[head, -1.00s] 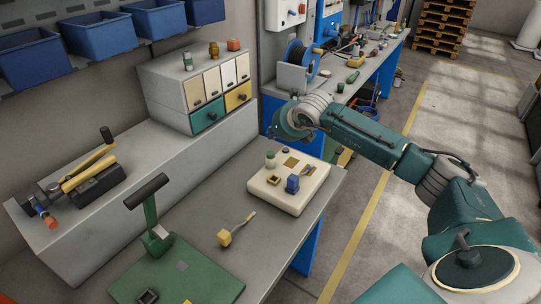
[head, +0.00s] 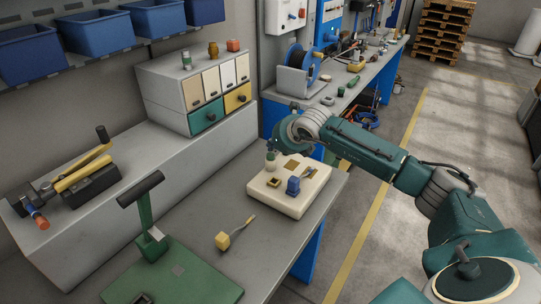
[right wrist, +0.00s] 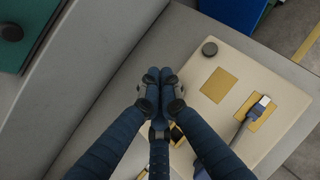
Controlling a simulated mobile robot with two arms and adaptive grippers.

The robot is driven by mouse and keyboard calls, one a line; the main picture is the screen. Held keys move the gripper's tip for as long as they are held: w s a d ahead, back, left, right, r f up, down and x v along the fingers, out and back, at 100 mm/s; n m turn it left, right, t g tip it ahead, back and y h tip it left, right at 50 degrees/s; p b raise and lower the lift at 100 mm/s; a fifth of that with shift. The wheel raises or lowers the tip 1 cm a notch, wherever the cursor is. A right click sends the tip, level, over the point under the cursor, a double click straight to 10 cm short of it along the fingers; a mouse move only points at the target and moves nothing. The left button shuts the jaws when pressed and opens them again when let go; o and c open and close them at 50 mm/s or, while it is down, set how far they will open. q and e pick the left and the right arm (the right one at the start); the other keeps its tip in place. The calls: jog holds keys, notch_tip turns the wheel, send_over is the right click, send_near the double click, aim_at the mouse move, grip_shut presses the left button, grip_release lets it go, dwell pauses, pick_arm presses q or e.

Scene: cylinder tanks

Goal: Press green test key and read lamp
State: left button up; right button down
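A cream test panel (head: 285,200) lies on the grey bench in the head view, and it also fills the right side of the right wrist view (right wrist: 248,75). My right gripper (head: 273,148) is just above and behind this post. In the right wrist view my right gripper (right wrist: 160,76) has its fingertips together with nothing seen between them, and the green key is hidden. I cannot tell whether they touch. I make out no lit lamp. My left gripper is out of view.
A green press stand (head: 176,272) is at front left, and a drawer cabinet (head: 190,80) stands behind.

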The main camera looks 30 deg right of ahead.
aim_at(273, 156)
jog(key=shift+f, duration=0.1)
dwell(0.7)
jog(key=shift+f+b, duration=0.3)
jog(key=shift+b, duration=0.45)
jog(key=shift+f+b, duration=0.55)
jog(key=shift+b, duration=0.05)
dwell(0.4)
dwell(0.4)
jog(key=shift+r, duration=0.9)
jog(key=shift+r+p, duration=0.1)
jog(key=shift+p, duration=0.2)
jog(key=shift+r+p, duration=1.05)
jog(key=shift+r, duration=1.4)
